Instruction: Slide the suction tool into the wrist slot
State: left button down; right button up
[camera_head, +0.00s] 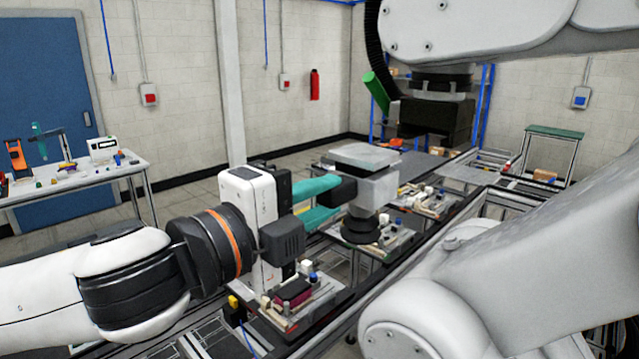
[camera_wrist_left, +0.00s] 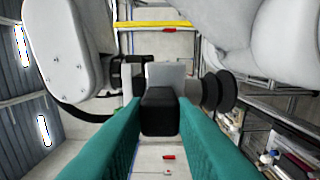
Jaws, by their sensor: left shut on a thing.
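The suction tool (camera_head: 378,188) is a grey block with a flat plate on top and a black bellows cup below. It also shows in the left wrist view (camera_wrist_left: 166,74), with its cup to the right. My left gripper (camera_head: 322,199) has teal fingers shut on the tool's black grip block and holds it in the air above the fixtures. A black wrist (camera_head: 436,116) hangs under a large white arm at the upper right, behind the tool and apart from it. I cannot make out the slot itself. My right gripper is not in view.
Pallet fixtures (camera_head: 300,300) with small parts stand below the tool along a rail frame. A large pale arm link (camera_head: 540,240) fills the lower right. A side table (camera_head: 75,180) stands at the left. A green cylinder (camera_head: 376,92) sits beside the black wrist.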

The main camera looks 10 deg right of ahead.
aim_at(350, 177)
pick_arm(q)
jog(key=shift+s+d+r, duration=0.1)
jog(key=shift+s+r, duration=0.05)
jog(key=shift+r, duration=0.1)
jog(key=shift+x, duration=0.85)
jog(key=x, duration=0.3)
jog(key=shift+d, duration=0.15)
jog(key=shift+x, duration=3.45)
jog(key=shift+a, duration=0.25)
jog(key=shift+p, duration=0.35)
jog(key=shift+d, duration=0.1)
jog(key=shift+x, duration=0.8)
jog(key=shift+d+p, duration=0.1)
jog(key=shift+p, duration=0.2)
